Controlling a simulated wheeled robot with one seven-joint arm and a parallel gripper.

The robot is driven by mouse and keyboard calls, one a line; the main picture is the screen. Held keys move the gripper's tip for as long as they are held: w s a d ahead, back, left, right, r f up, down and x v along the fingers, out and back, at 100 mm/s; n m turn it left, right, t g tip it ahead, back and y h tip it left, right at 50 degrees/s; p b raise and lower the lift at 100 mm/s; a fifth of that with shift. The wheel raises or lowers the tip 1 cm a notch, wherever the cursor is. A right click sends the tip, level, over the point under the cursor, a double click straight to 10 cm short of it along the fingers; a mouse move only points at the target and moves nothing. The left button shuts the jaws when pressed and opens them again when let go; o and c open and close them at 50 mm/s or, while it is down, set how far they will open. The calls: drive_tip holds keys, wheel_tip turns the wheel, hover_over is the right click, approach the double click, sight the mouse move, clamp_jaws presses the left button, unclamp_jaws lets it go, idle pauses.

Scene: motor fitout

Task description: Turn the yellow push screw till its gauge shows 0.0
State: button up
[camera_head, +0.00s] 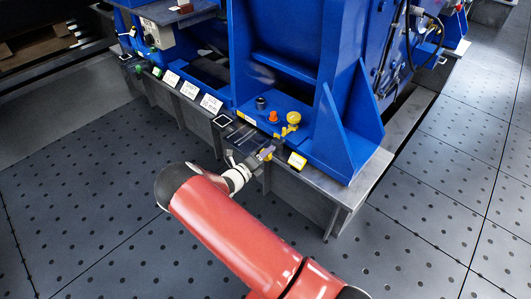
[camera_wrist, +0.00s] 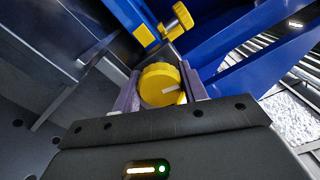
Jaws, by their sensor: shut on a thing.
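The yellow push screw's round, ridged head (camera_wrist: 162,85) sits between the two purple fingers of my gripper (camera_wrist: 160,92) in the wrist view. My gripper is shut on the head. In the head view, my gripper (camera_head: 263,155) is at the front edge of the grey bed, and only a little yellow of the screw shows there. I cannot read any gauge value in either view.
A blue motor frame (camera_head: 290,45) stands on the grey bed (camera_head: 357,172). A yellow knobbed part (camera_head: 292,121) and an orange cap (camera_head: 273,117) sit on its foot. White label cards (camera_head: 189,90) line the bed to the left. The floor in front is clear.

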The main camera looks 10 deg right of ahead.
drive_tip(key=shift+n, duration=1.2)
drive_tip(key=o, duration=1)
drive_tip(key=v, duration=0.7)
drive_tip(key=shift+s+a, duration=0.2)
drive_tip(key=shift+a, duration=0.15)
idle(0.5)
